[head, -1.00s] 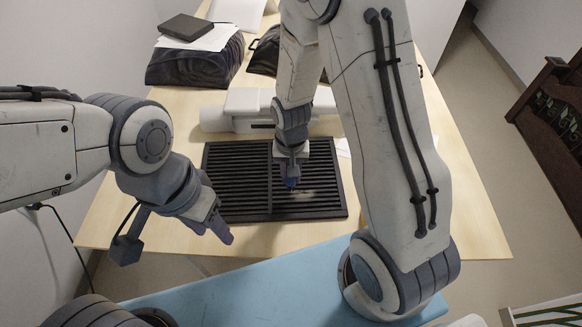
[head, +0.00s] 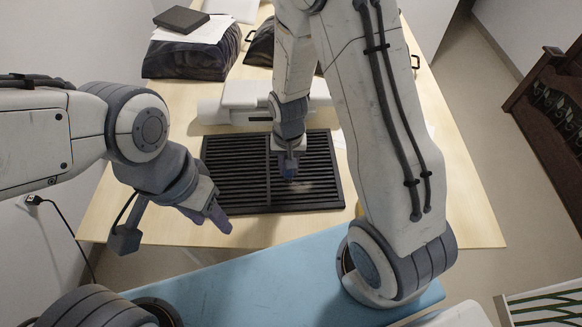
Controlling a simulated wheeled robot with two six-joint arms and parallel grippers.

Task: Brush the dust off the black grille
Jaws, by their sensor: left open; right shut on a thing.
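The black grille (head: 235,172) lies flat on the wooden table, with slats in two panels. A pale dusty patch (head: 313,187) shows on its right panel. My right gripper (head: 289,172) points down over the right panel, just beside the centre bar. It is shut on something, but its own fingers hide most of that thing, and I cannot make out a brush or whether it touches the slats. My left gripper (head: 219,217) is open and empty by the grille's front left corner, above the table.
A white device (head: 225,108) lies behind the grille. Dark bags (head: 185,62) stand at the back, one with papers and a dark flat box (head: 181,19) on top. A blue surface (head: 240,285) is in front.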

